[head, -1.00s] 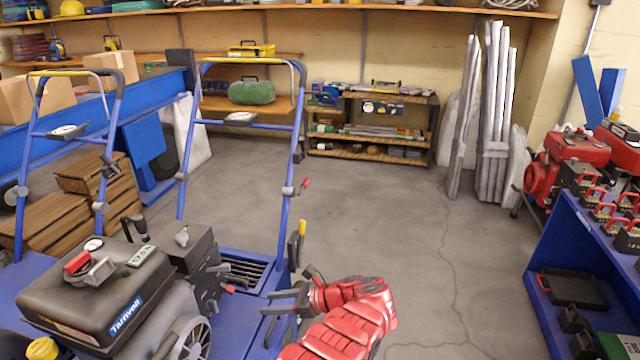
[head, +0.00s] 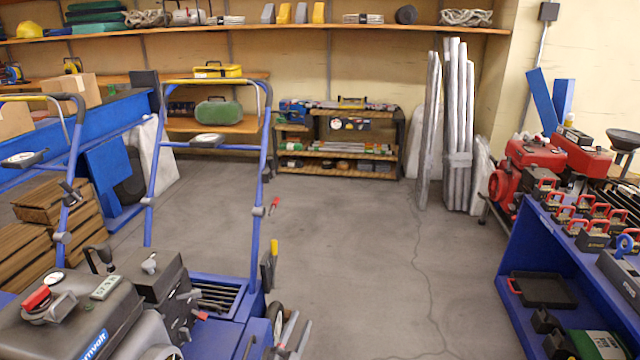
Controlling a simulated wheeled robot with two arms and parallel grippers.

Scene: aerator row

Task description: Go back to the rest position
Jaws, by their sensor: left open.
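My left gripper (head: 291,338) shows at the bottom edge, just right of the near blue-framed aerator (head: 228,317). Its grey fingers stand apart with nothing seen between them. They are beside the machine's wheel; whether they touch it I cannot tell. The rest of that arm is below the picture. The aerator has a dark engine cover, a tall blue handle frame (head: 262,160) and a yellow-tipped black lever (head: 268,268) on its right side. My right gripper is not in view.
The grey floor (head: 350,250) ahead is open. A blue shelf unit (head: 560,240) with red-handled items stands at the right. A low tool rack (head: 340,150) and wrapped poles (head: 458,130) stand at the back. Stacked wooden boards (head: 45,225) lie at the left.

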